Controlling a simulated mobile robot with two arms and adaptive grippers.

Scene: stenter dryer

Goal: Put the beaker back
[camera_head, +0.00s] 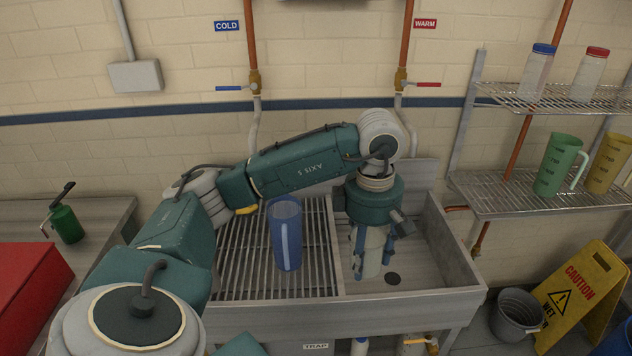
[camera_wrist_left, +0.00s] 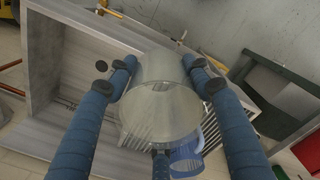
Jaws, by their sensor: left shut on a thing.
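A clear, whitish beaker (camera_head: 373,250) is between the blue fingers of my left gripper (camera_head: 372,258), over the right-hand sink basin (camera_head: 430,262). In the left wrist view the clear beaker (camera_wrist_left: 160,108) shows its round end towards the camera, with the fingers (camera_wrist_left: 160,68) closed on its sides. A blue jug (camera_head: 285,235) stands on the slatted drain rack (camera_head: 235,250) to the left of the basin, apart from my gripper. It also shows partly in the left wrist view (camera_wrist_left: 186,160). My right gripper is not in view.
On the right, a wire shelf (camera_head: 500,200) holds a green jug (camera_head: 556,165) and a yellow jug (camera_head: 606,163). Two bottles stand on the upper shelf (camera_head: 550,100). Cold and warm pipes run down the wall. A grey bucket (camera_head: 515,315) and a caution sign (camera_head: 578,292) stand on the floor.

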